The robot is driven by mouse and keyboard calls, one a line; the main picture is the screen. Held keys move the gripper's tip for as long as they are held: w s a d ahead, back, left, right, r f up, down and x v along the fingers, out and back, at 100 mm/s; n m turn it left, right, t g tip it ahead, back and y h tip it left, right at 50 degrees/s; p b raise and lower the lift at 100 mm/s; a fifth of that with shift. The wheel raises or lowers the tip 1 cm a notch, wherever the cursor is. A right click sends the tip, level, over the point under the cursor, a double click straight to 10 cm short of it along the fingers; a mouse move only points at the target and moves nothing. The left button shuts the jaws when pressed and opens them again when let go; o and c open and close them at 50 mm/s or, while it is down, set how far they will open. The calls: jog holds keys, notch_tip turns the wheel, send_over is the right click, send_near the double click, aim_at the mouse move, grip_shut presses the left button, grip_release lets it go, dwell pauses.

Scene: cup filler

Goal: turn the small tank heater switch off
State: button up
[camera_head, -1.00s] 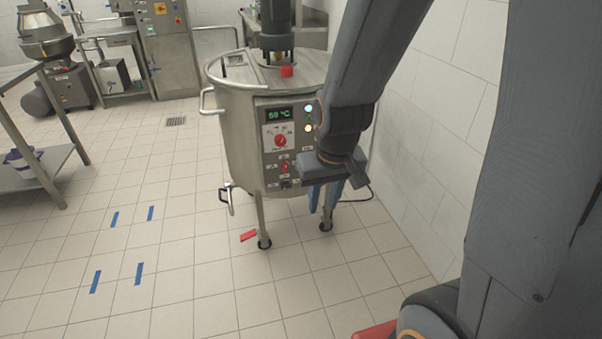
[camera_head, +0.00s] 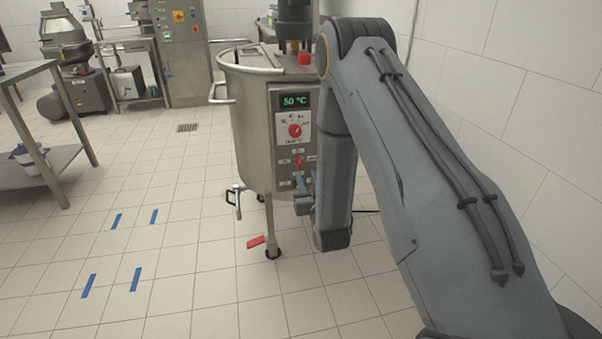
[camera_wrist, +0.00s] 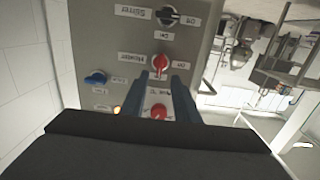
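The steel tank (camera_head: 252,130) stands on castors, with a control panel on its front. Its display (camera_head: 295,101) seems to read 50 °C. The red heater switch (camera_head: 299,162) sits below a red dial (camera_head: 295,130). In the wrist view the panel is upside down, and the heater switch (camera_wrist: 160,62) lies beside its "Heater" label. The switch's exact setting is hard to read. My gripper (camera_wrist: 161,76) is open, its two fingertips either side of the near edge of the heater switch; contact cannot be told. In the head view my gripper (camera_head: 306,188) is low at the panel, partly hidden.
The red dial (camera_wrist: 158,112) shows between my fingers.

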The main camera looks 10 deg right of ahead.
aim_at(300, 163)
jog(key=shift+w, duration=3.9)
jog(key=shift+c, duration=0.4)
grip_shut()
